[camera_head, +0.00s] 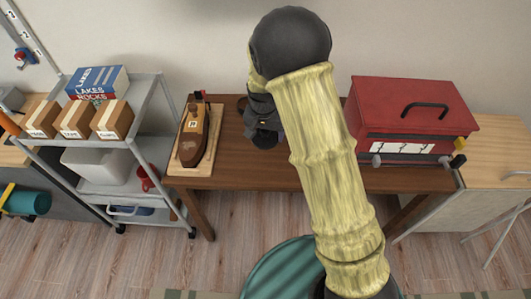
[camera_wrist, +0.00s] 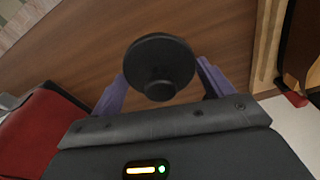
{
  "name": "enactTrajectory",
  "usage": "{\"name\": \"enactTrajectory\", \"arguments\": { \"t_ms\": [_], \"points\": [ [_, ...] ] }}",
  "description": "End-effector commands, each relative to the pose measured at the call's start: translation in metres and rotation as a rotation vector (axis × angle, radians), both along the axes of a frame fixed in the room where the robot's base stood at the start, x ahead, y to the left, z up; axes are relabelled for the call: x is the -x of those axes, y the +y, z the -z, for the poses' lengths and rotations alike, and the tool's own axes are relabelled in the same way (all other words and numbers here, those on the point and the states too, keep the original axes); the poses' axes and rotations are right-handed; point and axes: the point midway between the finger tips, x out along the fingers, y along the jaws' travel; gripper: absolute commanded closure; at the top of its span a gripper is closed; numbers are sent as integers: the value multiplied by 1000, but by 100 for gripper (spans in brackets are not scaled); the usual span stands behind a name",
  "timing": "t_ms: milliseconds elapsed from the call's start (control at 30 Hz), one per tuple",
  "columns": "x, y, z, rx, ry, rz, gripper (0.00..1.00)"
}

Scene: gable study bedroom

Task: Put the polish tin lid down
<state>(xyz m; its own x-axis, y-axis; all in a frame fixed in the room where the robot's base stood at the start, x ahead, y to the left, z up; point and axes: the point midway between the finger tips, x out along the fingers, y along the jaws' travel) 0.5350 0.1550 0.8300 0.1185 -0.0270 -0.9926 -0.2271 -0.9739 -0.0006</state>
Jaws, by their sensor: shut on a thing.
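The polish tin lid (camera_wrist: 158,62) is a black round disc with a knob, seen in the wrist view between the two purple fingers of my gripper (camera_wrist: 162,74). My gripper is shut on it. The brown tabletop (camera_wrist: 80,55) lies beyond the lid; I cannot tell whether they touch. In the head view my gripper (camera_head: 265,128) is over the wooden table (camera_head: 233,155), between the boat and the red box, and my arm hides the lid. A dark brown edge (camera_head: 242,103) shows beside the gripper; I cannot tell what it is.
A model boat (camera_head: 193,135) on a pale board (camera_head: 207,163) stands at the table's left end. A red metal box (camera_head: 400,110) fills the right end. A grey shelf cart (camera_head: 95,147) with labelled boxes stands left. Bare tabletop shows between boat and gripper.

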Motion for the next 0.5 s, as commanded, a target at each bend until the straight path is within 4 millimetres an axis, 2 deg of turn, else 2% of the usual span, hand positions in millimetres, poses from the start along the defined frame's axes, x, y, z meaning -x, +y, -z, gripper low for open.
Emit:
{"name": "enactTrajectory", "arguments": {
  "t_ms": [100,233,333,500],
  "points": [
    [1,-1,24,2,7,0,43],
    [1,-1,45,2,4,0,43],
    [1,-1,52,1,2,0,43],
    [0,-1,52,1,1,0,43]
  ]
}}
